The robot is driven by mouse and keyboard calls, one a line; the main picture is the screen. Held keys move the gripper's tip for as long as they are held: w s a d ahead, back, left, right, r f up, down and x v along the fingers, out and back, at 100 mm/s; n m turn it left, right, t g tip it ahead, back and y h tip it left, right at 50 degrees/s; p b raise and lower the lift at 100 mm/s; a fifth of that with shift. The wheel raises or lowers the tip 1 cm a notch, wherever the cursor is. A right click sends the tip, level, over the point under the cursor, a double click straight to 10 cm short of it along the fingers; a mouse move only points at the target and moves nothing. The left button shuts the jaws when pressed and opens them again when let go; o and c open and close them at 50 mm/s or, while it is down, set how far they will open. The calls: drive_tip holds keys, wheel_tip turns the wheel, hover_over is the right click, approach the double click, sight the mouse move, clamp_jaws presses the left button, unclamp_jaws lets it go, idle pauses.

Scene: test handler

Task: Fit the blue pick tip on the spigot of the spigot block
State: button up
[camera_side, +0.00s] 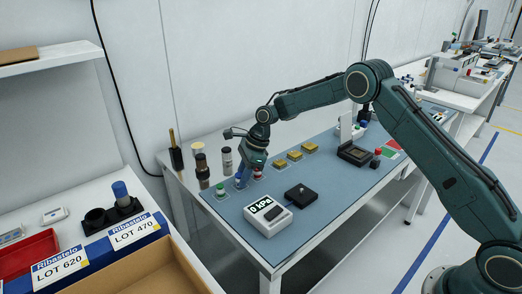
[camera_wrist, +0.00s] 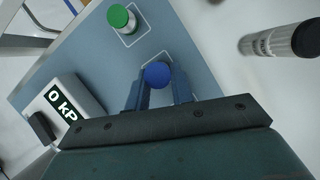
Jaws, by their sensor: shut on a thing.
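The blue pick tip (camera_wrist: 157,75) is a round blue cap between the two fingers of my gripper (camera_wrist: 158,90) in the wrist view. My gripper (camera_side: 243,180) is shut on it, low over the blue mat in the side view. The spigot block (camera_side: 301,196) is a black block on the mat, right of my gripper, with a small spigot on top. It is out of the wrist view.
A white gauge box (camera_side: 267,216) reading 0 kPa stands in front. Several dark cylinders (camera_side: 202,170) stand behind. Yellow pieces (camera_side: 295,156) lie at the right.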

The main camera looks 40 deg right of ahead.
wheel_tip(320, 180, up, 10)
drive_tip(key=shift+f, duration=0.2)
idle(0.8)
drive_tip(key=n+g, duration=0.2)
drive_tip(key=n, duration=0.4)
hover_over(304, 191)
drive_tip(key=shift+a+r, duration=0.1)
drive_tip(key=shift+r, duration=0.15)
drive_tip(key=shift+f+y, duration=0.15)
drive_tip(key=shift+y, duration=0.15)
drive_tip(key=shift+f, duration=2.75)
drive_tip(key=shift+f, duration=1.35)
drive_tip(key=o, duration=1)
